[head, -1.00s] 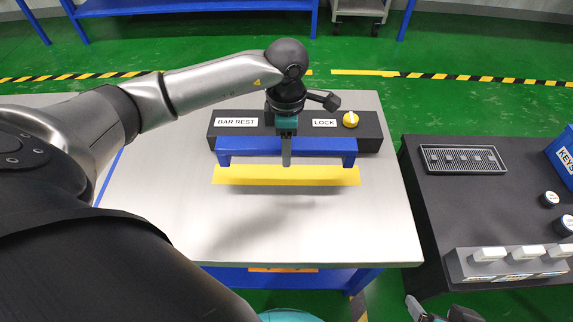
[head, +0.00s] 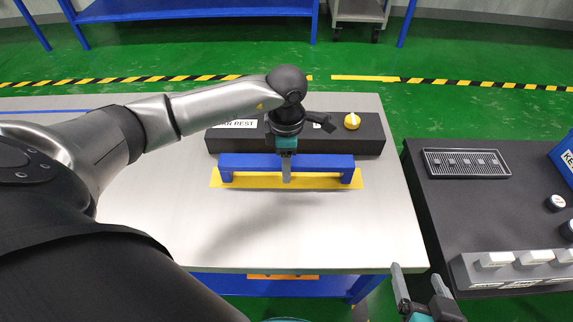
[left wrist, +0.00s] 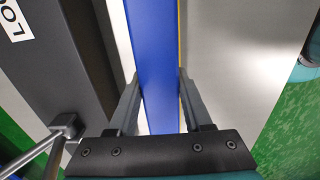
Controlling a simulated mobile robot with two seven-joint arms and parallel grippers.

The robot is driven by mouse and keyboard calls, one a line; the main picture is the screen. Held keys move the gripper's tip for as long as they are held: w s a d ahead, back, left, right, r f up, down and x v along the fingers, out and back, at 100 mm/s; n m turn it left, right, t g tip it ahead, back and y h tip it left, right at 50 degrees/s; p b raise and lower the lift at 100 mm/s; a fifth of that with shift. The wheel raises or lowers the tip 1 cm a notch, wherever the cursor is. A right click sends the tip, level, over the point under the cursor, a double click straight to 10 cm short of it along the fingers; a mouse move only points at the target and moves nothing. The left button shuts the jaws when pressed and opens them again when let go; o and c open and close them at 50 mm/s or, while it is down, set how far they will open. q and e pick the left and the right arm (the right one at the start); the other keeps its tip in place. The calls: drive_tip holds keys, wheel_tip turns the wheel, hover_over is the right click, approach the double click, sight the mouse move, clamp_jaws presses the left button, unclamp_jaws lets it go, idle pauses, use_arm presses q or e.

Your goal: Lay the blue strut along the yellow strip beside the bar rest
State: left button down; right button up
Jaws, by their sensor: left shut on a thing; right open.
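The blue strut (head: 240,162) is a straight bar with a short leg at each end. My left gripper (head: 287,178) is shut on its middle; the left wrist view shows the strut (left wrist: 158,70) between both fingers. The strut runs parallel to the yellow strip (head: 320,181) and overlaps its far part in the head view. I cannot tell whether its legs touch the strip. The bar rest (head: 368,140) is a long dark block just behind. A sliver of the strip shows beside the strut in the left wrist view. My right gripper (head: 421,290) is open and empty at the lower right.
A yellow knob (head: 351,121) sits on the block's right end, and my left wrist partly covers the labels. The light tabletop (head: 330,235) is clear in front of the strip. A dark bench (head: 445,205) with a grate and white-topped blocks stands to the right.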

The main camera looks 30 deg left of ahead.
use_arm(q)
drive_tip(key=shift+f, duration=0.1)
use_arm(e)
drive_tip(key=shift+a, duration=0.1)
use_arm(q)
drive_tip(key=c, duration=0.8)
unclamp_jaws()
drive_tip(key=shift+f, duration=0.1)
drive_tip(key=o, duration=0.5)
drive_tip(key=shift+r+p, duration=0.65)
drive_tip(key=shift+r, duration=0.7)
wheel_tip(320, 180, up, 5)
drive_tip(key=shift+f+p, duration=0.1)
drive_tip(key=shift+p, duration=1.1)
use_arm(e)
drive_tip(key=s+d+g+h, duration=0.3)
drive_tip(key=s+d+g, duration=0.2)
drive_tip(key=d, duration=0.2)
use_arm(q)
wheel_tip(320, 180, up, 4)
drive_tip(key=shift+f+p, duration=0.1)
drive_tip(key=shift+p, duration=0.7)
drive_tip(key=shift+r, duration=0.55)
use_arm(e)
drive_tip(key=shift+m+g, duration=0.4)
drive_tip(key=shift+g, duration=0.2)
drive_tip(key=shift+s+a+f, duration=0.1)
drive_tip(key=shift+f, duration=2.25)
